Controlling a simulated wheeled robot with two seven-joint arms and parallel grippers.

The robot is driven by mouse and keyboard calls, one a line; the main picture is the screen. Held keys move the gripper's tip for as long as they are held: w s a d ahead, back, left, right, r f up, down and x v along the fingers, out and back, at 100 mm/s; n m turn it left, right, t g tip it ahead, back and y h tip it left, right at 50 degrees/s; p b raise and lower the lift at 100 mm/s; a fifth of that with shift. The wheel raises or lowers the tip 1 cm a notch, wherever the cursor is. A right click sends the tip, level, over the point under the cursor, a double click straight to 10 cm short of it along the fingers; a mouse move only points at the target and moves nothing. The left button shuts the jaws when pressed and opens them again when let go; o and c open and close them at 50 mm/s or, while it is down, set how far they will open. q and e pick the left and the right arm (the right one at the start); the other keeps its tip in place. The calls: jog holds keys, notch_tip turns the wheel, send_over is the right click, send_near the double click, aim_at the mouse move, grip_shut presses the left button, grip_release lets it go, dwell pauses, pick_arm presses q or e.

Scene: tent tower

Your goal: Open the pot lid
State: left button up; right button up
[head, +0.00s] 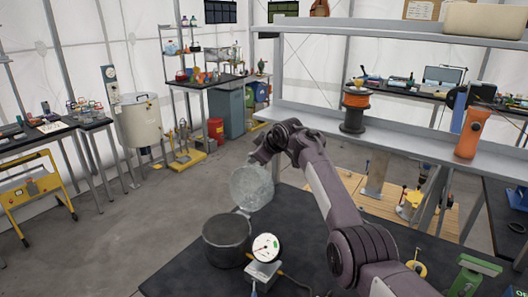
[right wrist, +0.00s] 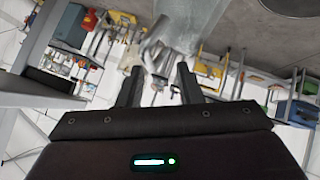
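A dark grey pot (head: 227,240) stands near the left edge of the black table in the head view. Its translucent lid (head: 252,188) is up on edge, tilted behind and above the pot, with its lower edge close to the back rim. My right gripper (head: 257,163) is at the upper edge of the lid. In the right wrist view the two fingers (right wrist: 160,70) are apart, with a shiny metal piece (right wrist: 153,50) of the lid in front of or between them; contact is unclear. The lid (right wrist: 188,25) extends beyond them. My left gripper is not in view.
A round white dial (head: 266,247) and a small grey box (head: 262,272) stand on the black table (head: 185,277), close right of the pot. A shelf (head: 400,140) with an orange spool (head: 356,103) stands behind my right arm.

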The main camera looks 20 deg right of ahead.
jog(key=b+v, duration=0.1)
jog(key=v, duration=0.3)
jog(key=shift+s, duration=0.15)
jog(key=shift+s+d+r, duration=0.15)
jog(key=shift+s+r, duration=0.25)
jog(key=shift+r, duration=0.05)
